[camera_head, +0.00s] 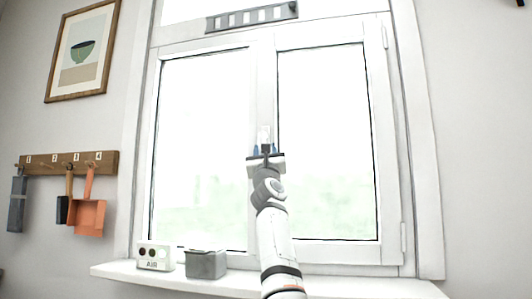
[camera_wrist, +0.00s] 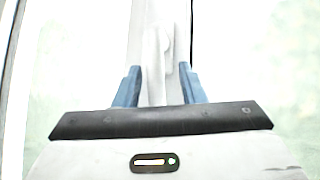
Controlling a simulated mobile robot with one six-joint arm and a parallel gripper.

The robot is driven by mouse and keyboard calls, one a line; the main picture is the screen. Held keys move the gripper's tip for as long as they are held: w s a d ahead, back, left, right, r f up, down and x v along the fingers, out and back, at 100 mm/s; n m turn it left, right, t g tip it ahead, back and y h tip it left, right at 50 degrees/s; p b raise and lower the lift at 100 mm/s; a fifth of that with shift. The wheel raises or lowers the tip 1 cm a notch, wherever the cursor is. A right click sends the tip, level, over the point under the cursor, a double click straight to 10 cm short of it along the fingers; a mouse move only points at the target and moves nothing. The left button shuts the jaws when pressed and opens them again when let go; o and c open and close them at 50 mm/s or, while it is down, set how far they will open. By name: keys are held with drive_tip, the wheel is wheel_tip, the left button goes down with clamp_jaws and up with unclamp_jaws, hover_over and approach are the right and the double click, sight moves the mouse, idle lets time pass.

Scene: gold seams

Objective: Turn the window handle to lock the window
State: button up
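The white window (camera_head: 263,80) has two panes and a central upright frame. Its white handle (camera_head: 263,133) is on that central frame, partly hidden by my gripper. In the wrist view the handle (camera_wrist: 155,70) runs roughly upright, pale against the pale frame, and its lower end reaches down between the fingers. My gripper (camera_head: 264,149) is in front of the central frame. Its two blue fingers (camera_wrist: 160,87) stand apart on either side of the handle. A gap shows on the right; whether the left finger touches the handle, I cannot tell.
A grey box (camera_head: 206,265) and a small white device (camera_head: 154,257) stand on the sill (camera_head: 120,272) below the left pane. A wooden hook rail (camera_head: 68,162) with hanging tools and a framed picture (camera_head: 82,50) are on the left wall. Space before the right pane is clear.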

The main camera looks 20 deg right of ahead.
wheel_tip(320, 180, up, 7)
drive_tip(key=p, duration=0.5)
drive_tip(key=shift+p, duration=0.4)
drive_tip(key=b+v, duration=0.9)
drive_tip(key=b, duration=0.3)
drive_tip(key=shift+w+a+f, duration=0.2)
drive_tip(key=shift+w, duration=0.05)
drive_tip(key=shift+r, duration=0.1)
drive_tip(key=shift+c, duration=0.5)
